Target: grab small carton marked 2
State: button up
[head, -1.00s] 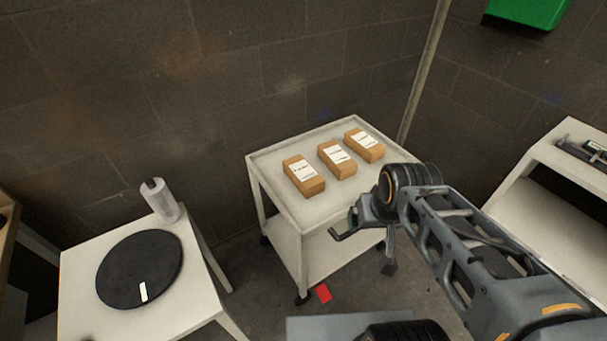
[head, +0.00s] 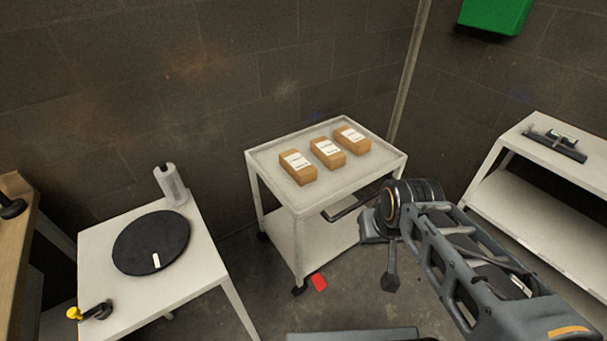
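Three small brown cartons with white labels lie in a row on top of a white cart (head: 340,187): a left carton (head: 298,168), a middle carton (head: 328,153) and a right carton (head: 353,139). The label print is too small to read, so I cannot tell which is marked 2. My gripper (head: 335,216) is in front of the cart's right front side, apart from the cartons. One finger points left; the other is mostly hidden behind the wrist, so its opening is unclear. It holds no carton.
A white table (head: 190,262) at left holds a black disc (head: 151,243), a pale cylinder (head: 170,184) and a yellow-black tool (head: 90,312). A white shelf unit (head: 540,205) stands at right. A red item (head: 318,282) lies on the floor. A pole rises behind the cart.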

aim_at(302, 172)
jog(key=z, duration=0.3)
jog(key=i, duration=0.6)
jog(key=u, duration=1.6)
